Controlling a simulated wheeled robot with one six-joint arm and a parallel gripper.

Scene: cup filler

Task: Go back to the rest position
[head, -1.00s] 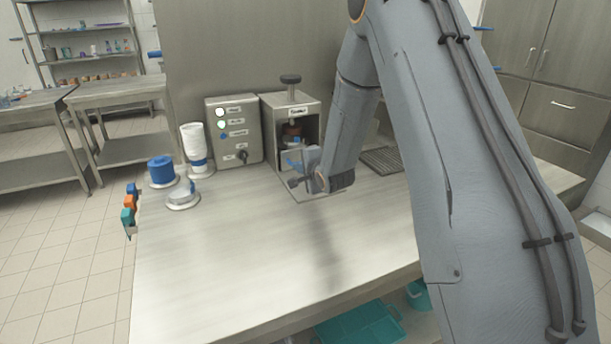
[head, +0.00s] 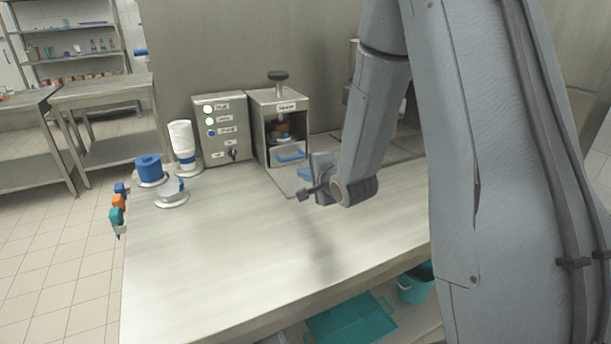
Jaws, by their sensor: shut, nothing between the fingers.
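My gripper (head: 306,184) is at the end of my grey arm, above the steel worktop (head: 230,235). It is shut with nothing held. It is in front and to the right of the steel filler box (head: 279,98), apart from it. The box is open at the front. A dark reddish-brown part and a blue piece (head: 291,156) show inside it. The arm hides part of the worktop's right side.
A control box (head: 222,130) with lights and a switch stands left of the filler. White stacked cups (head: 182,140), a blue roll (head: 149,168) and a small round dish (head: 171,196) stand at the left. The front middle worktop is clear.

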